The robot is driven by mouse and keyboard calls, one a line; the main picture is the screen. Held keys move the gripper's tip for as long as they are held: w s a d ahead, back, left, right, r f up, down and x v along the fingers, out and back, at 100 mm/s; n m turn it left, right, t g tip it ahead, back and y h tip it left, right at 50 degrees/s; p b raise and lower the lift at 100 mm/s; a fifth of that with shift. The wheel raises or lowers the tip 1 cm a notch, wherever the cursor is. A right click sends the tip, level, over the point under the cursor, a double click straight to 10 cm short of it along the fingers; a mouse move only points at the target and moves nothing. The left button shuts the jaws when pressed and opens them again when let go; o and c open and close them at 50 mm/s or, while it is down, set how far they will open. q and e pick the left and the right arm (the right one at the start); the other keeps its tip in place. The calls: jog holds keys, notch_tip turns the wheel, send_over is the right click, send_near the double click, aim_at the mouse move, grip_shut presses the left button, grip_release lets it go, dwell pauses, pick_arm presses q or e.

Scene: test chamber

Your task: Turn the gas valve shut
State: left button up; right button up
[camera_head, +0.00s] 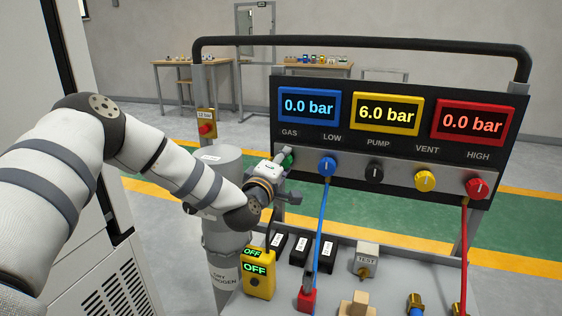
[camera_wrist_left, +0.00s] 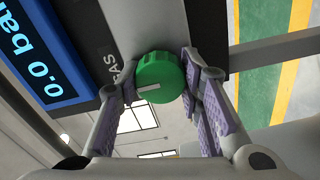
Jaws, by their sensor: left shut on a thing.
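The gas valve is a green round knob (camera_head: 288,159) below the GAS label, at the left end of the black panel (camera_head: 400,150). In the left wrist view the green knob (camera_wrist_left: 158,77) sits between the two fingers, with its white mark pointing toward the GAS label. My left gripper (camera_wrist_left: 161,80) is shut on the knob, one finger on each side. In the head view the left gripper (camera_head: 284,168) partly hides the knob. My right gripper is not in view.
Blue (camera_head: 327,167), black (camera_head: 374,172), yellow (camera_head: 425,181) and red (camera_head: 477,188) knobs continue rightward. The yellow display (camera_head: 387,115) reads 6.0 bar; the blue (camera_head: 310,106) and red (camera_head: 473,122) read 0.0. A grey cylinder (camera_head: 223,180) stands beside my left forearm. A blue hose (camera_head: 322,225) hangs nearby.

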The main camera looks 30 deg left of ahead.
pick_arm(q)
jog(key=shift+r, duration=0.1)
dwell(0.4)
jog(key=o, duration=1.2)
jog(key=shift+s, duration=0.1)
jog(key=v, duration=1.1)
jog(key=shift+s+d, duration=0.15)
jog(key=shift+s, duration=0.25)
